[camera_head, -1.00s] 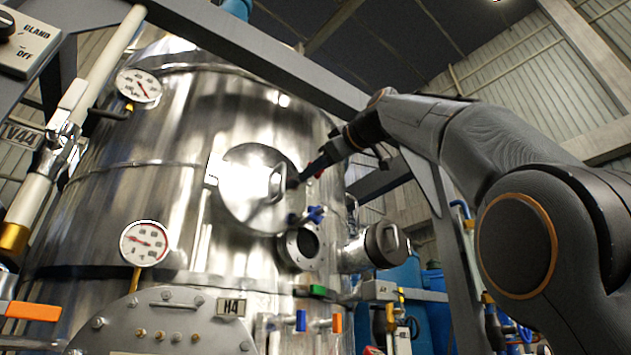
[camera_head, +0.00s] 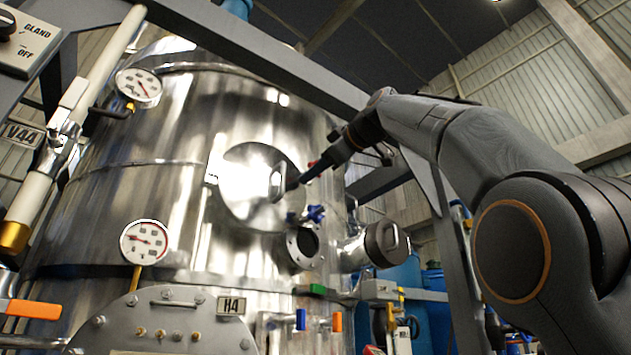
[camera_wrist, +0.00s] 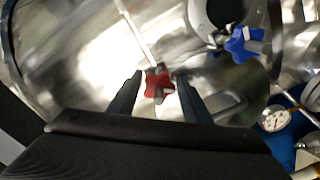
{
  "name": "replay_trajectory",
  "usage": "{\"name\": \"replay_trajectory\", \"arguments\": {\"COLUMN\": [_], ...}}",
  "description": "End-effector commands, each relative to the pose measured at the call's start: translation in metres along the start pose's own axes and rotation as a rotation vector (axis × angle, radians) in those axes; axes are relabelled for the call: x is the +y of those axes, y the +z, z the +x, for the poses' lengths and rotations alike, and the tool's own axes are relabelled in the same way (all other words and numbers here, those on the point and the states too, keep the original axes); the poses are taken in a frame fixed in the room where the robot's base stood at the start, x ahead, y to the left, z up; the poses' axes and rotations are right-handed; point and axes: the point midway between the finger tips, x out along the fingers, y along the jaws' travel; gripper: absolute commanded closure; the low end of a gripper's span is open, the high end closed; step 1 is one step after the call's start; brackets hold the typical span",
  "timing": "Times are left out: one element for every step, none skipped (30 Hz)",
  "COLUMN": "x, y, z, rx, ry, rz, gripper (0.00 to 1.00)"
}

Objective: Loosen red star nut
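The red star nut (camera_wrist: 158,83) sits by the round steel hatch. In the wrist view it lies between the two dark fingertips of my gripper (camera_wrist: 158,76). A narrow gap shows at the left finger; on the right I cannot tell whether finger and nut touch. My gripper (camera_head: 298,181) is open, reaching the hatch (camera_head: 235,196) from the right in the head view. Only a bit of red (camera_head: 312,163) shows there beside my gripper. How deep the nut sits between the fingers is unclear.
A blue star nut (camera_head: 315,213) sits beside the open round port (camera_head: 303,246), below the hatch. A bar handle (camera_head: 277,184) stands out from the hatch near my fingertips. A capped side port (camera_head: 384,244) and a pressure gauge (camera_head: 145,243) project from the steel vessel.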

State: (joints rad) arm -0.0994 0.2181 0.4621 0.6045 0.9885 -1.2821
Motion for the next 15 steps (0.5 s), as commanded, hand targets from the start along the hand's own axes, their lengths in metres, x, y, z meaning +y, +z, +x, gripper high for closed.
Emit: {"name": "replay_trajectory", "arguments": {"x": [0.000,0.000,0.000,0.000,0.000,0.001,0.001,0.001,0.001,0.001,0.001,0.001,0.001,0.001,0.001], "y": [0.000,0.000,0.000,0.000,0.000,-0.001,-0.001,-0.001,-0.001,-0.001,-0.001,-0.001,-0.001,-0.001,0.000], "z": [0.000,0.000,0.000,0.000,0.000,0.000,0.000,-0.001,-0.001,-0.001,-0.002,-0.004,-0.006,-0.010,-0.015], "rx": [0.000,0.000,0.000,0.001,0.001,0.001,0.001,0.002,0.002,0.002,0.002,0.002,0.002,0.002,0.002], "ry": [0.000,0.001,0.001,0.001,0.002,0.002,0.002,0.002,0.002,0.003,0.003,0.004,0.005,0.006,0.007], "rz": [0.000,0.000,0.000,0.000,0.000,0.000,0.000,0.000,0.000,0.000,0.000,0.000,0.000,0.000,-0.001], "gripper": [0.46,0.43,0.43,0.43,0.43,0.43,0.43,0.43,0.43,0.43,0.43,0.43,0.43,0.43,0.43]}}
